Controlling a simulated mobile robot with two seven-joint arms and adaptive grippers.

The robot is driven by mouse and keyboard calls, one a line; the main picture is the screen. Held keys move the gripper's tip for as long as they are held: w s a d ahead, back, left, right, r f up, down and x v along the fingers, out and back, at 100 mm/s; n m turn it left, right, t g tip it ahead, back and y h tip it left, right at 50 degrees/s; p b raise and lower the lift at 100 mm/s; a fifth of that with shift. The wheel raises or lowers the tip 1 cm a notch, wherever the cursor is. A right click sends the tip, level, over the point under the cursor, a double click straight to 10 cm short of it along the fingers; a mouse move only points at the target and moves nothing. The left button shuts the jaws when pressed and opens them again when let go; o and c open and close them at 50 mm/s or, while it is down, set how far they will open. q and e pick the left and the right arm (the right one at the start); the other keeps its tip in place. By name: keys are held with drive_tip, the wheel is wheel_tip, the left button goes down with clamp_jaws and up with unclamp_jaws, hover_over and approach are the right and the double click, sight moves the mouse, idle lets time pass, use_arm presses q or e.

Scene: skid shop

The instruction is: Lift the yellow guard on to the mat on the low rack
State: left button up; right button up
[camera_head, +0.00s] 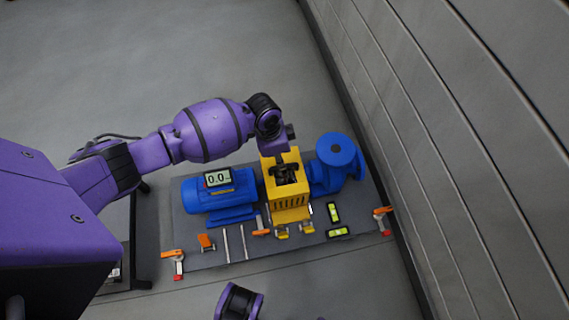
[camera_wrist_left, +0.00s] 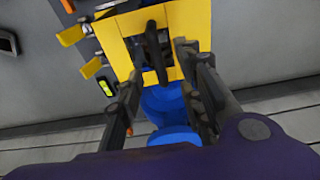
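The yellow guard (camera_head: 290,205) is a slotted box standing between a blue motor (camera_head: 215,198) and a blue pump (camera_head: 338,152) on the grey skid. In the left wrist view the guard (camera_wrist_left: 192,25) has a dark bar (camera_wrist_left: 155,55) in its top opening. My left gripper (camera_head: 286,172) is right above the guard's top. In the left wrist view its fingers (camera_wrist_left: 158,65) are apart, one on each side of the bar; I cannot tell whether they touch it. My right gripper is out of view. I cannot make out the mat; the low rack may be the dark frame (camera_head: 143,240) at left, mostly hidden by my arm.
A grey panelled wall (camera_head: 450,130) runs close on the right. The floor (camera_head: 150,60) behind is clear.

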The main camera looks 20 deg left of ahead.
sight(285, 184)
use_arm(q)
wheel_tip(285, 184, down, 2)
drive_tip(key=shift+w+d+f+b, duration=0.1)
drive_tip(key=shift+d+b, duration=0.05)
drive_tip(key=shift+b, duration=0.2)
drive_tip(key=f+b, duration=0.1)
drive_tip(key=f, duration=0.1)
drive_tip(key=d+f+b, duration=0.1)
drive_tip(key=f, duration=0.1)
drive_tip(key=shift+w+f, duration=0.2)
drive_tip(key=shift+f, duration=0.15)
drive_tip(key=shift+r, duration=0.15)
clamp_jaws()
drive_tip(key=shift+w, duration=0.1)
